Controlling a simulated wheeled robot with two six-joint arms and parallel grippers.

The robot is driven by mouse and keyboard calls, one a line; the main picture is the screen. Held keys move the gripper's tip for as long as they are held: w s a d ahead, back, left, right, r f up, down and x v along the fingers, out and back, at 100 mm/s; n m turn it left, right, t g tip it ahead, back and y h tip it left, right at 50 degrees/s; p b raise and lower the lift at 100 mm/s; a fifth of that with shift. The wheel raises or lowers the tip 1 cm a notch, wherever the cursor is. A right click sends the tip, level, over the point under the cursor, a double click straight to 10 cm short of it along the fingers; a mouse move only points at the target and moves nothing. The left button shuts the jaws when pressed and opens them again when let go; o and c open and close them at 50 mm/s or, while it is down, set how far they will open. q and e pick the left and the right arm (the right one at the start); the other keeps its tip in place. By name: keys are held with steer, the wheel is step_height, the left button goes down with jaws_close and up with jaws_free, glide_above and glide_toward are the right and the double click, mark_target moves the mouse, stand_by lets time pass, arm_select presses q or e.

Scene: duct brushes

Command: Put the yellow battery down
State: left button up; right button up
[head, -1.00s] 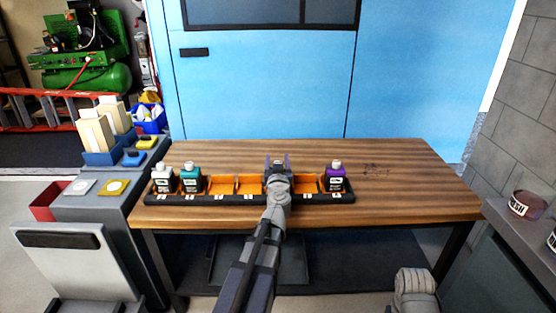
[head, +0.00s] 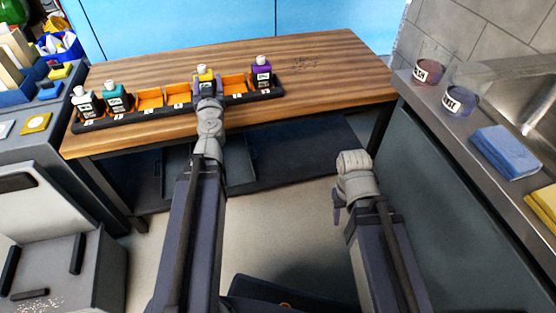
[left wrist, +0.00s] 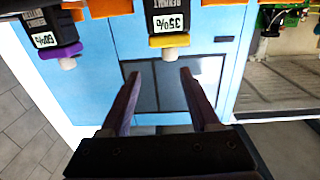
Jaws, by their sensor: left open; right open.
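The yellow battery (head: 205,73) stands in the black rack (head: 130,122) with orange compartments, between an empty compartment on each side. My right gripper (head: 338,207) is open and empty, low in front of the table.
White (head: 85,101), teal (head: 115,97) and purple (head: 263,73) batteries stand in the same rack. A side counter at right holds two labelled round containers (head: 460,101) and a blue cloth (head: 506,151).

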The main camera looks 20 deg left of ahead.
arm_select(q)
steer(key=w+d+f+m+h, duration=0.15)
steer(key=d+m+h, duration=0.3)
steer(key=d, duration=0.55)
steer(key=w+d+f+m+h, duration=0.1)
steer(key=w+d+m+h, duration=0.15)
steer(key=d+h, duration=0.55)
steer(key=s+d+f+m+g+h, duration=0.1)
steer(key=s+d+f+m+g, duration=0.1)
steer(key=d+f, duration=0.35)
steer(key=s+d+f+m+g+h, duration=0.1)
steer(key=s+d+f+m+g, duration=0.15)
steer(key=d, duration=0.65)
steer(key=s+d+f+g+y, duration=0.1)
steer(key=s+d+f+g, duration=0.5)
steer(key=s+f, duration=0.2)
steer(key=s+a+f+n+g+y, duration=0.1)
steer(key=s+a+g+y, duration=0.1)
steer(key=s, duration=0.3)
steer(key=s+a+f+n+g+y, duration=0.1)
steer(key=s+a+f+g+y, duration=0.1)
steer(key=s, duration=0.4)
steer(key=shift+s+a+f+g+y, duration=0.25)
steer(key=shift+g+y, duration=0.5)
steer(key=shift+y, duration=0.5)
